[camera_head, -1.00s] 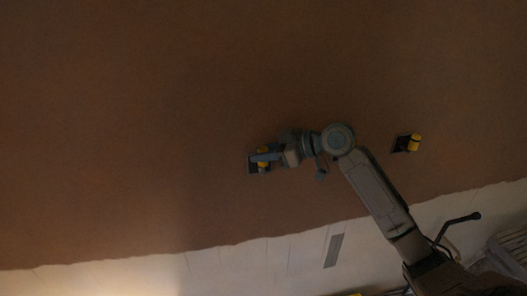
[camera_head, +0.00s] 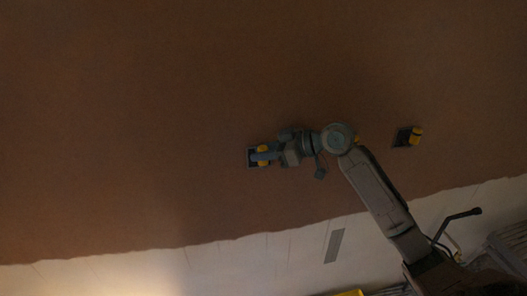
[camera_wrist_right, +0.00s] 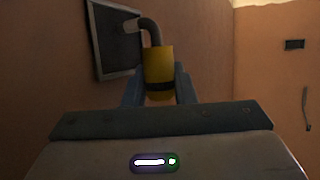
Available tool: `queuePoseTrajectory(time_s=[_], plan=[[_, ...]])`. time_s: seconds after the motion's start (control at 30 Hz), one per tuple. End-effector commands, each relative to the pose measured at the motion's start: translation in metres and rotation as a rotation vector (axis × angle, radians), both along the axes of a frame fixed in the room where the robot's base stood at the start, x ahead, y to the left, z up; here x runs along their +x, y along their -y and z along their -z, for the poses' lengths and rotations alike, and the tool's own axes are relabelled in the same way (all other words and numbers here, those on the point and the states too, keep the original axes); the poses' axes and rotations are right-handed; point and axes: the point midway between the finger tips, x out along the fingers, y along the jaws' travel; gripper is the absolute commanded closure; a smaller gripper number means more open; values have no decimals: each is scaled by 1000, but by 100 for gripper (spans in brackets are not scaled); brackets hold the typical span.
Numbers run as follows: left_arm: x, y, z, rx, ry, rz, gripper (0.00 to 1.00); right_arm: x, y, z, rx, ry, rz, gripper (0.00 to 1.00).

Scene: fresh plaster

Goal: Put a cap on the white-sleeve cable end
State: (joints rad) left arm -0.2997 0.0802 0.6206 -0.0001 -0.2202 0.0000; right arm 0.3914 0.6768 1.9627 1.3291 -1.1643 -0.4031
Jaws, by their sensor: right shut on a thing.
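A yellow cap with a dark band (camera_wrist_right: 159,68) is held between the blue fingers of my right gripper (camera_wrist_right: 160,88). It also shows in the head view (camera_head: 263,149). A dark cable (camera_wrist_right: 151,30) with a pale sleeve (camera_wrist_right: 132,26) at the box side bends down to the top of the cap. I cannot tell how far the cable end sits inside it. The cable comes out of a dark wall box (camera_wrist_right: 104,45), also seen in the head view (camera_head: 252,161). My right gripper (camera_head: 262,156) is shut on the cap, in front of that box. My left gripper is not in view.
A second dark box (camera_head: 402,138) with a yellow piece (camera_head: 416,136) is on the brown plaster wall to the right. A bit of yellow (camera_head: 357,140) shows behind my right arm. The brown wall around the left box is clear. In the wrist view a dark slot (camera_wrist_right: 294,44) marks the right wall.

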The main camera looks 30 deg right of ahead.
Motion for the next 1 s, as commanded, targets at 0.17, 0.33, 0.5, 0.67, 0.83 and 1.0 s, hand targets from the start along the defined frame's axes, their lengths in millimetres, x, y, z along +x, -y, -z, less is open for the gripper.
queuePoseTrajectory(time_s=[0.17, 0.33, 0.5, 0.67, 0.83, 1.0], plan=[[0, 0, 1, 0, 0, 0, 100, 0, 0, 1, 0, 0, 0, 50], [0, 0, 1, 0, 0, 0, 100, 0, 0, 1, 0, 1, 1, 50], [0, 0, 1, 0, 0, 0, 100, 0, 1, 1, 0, 2, 1, 50], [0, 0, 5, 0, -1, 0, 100, -4, 6, -1, -4, 4, 3, 50], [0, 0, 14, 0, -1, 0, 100, -16, 18, -6, -6, 2, 3, 50], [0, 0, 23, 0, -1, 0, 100, -29, 31, -12, -8, 1, 2, 50]])
